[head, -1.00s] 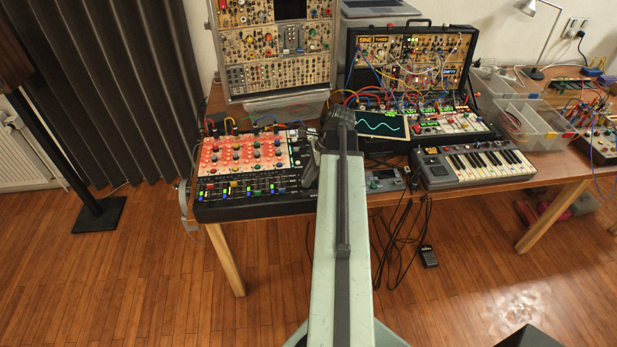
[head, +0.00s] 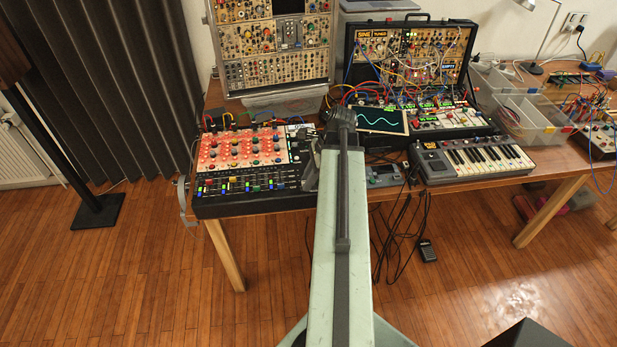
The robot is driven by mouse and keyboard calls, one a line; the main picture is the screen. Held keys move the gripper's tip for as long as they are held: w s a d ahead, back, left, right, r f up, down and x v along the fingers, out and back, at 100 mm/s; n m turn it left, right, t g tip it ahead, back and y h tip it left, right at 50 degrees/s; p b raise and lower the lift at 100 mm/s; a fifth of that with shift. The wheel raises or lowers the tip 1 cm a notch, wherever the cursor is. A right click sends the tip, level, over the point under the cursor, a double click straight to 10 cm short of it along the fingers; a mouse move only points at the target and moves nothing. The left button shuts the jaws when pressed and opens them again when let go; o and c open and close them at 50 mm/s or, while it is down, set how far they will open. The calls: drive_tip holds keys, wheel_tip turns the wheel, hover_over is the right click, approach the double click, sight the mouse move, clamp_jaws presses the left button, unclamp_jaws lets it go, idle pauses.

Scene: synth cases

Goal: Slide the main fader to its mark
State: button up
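The mixer (head: 228,208) lies at the left end of the wooden table, with a red-lit knob panel (head: 243,151) and a row of coloured faders (head: 240,187) along its front. My gripper (head: 309,170), dark grey, is at the mixer's right end, hanging from the end of my pale green arm. It covers part of that right end. I cannot pick out the main fader or its mark. Whether the fingers are open or shut, or touch anything, is too small and hidden to tell.
A small screen with a green wave (head: 381,121) and a small grey box (head: 385,176) stand right of my arm. A keyboard (head: 472,160) is further right. Synth racks (head: 278,45) rise behind the mixer. Black cables (head: 395,225) hang off the table's front edge.

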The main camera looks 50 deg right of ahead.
drive_tip(key=shift+o, duration=0.4)
drive_tip(key=shift+d+r, duration=0.1)
drive_tip(key=shift+r, duration=0.15)
drive_tip(key=p+v, duration=0.7)
drive_tip(key=shift+s+d+r, duration=0.1)
